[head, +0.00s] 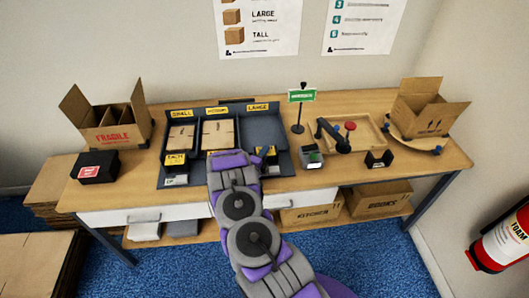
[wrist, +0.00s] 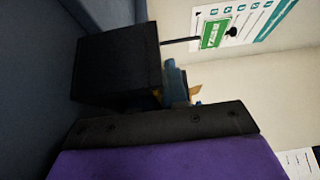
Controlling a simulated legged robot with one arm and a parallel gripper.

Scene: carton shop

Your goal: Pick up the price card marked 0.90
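A yellow price card (head: 175,158) stands at the front left of the dark three-part tray (head: 216,112); I can read EACH on it, but no figure is legible. Another yellow card (head: 259,159) stands at the tray's front right, partly hidden by my arm. I cannot tell which card is marked 0.90. My gripper (head: 231,158) is over the tray's front edge, between these two cards, its fingertips not clear. In the wrist view, a black block (wrist: 115,68) and a blue piece (wrist: 175,84) with a yellow bit behind it are close ahead.
Flat cartons (head: 181,136) lie in the left and middle compartments; the right one looks empty. A green sign (head: 302,96) on a stand, a small device (head: 311,158) and a tape tool (head: 334,135) stand to the right. Open cartons (head: 110,125) stand at both table ends.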

